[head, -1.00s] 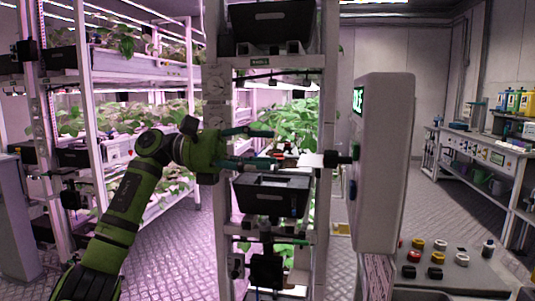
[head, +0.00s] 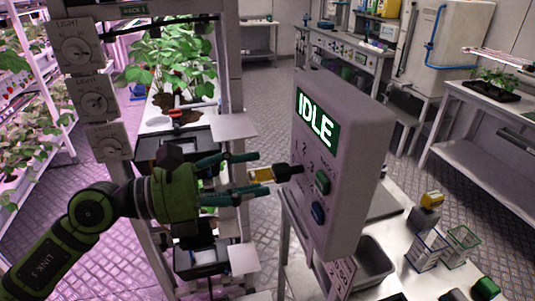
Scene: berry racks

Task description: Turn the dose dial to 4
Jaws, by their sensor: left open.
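The grey control box (head: 340,150) stands right of centre in the head view, with a lit green screen (head: 316,120) reading IDLE. My right gripper is not in view.
A green button (head: 322,182) and a blue button (head: 318,212) sit on the box's face near the knob. Three light dials (head: 95,98) are on the rack post at left. A bench with a grey tray (head: 372,262) and small baskets (head: 428,248) stands at lower right.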

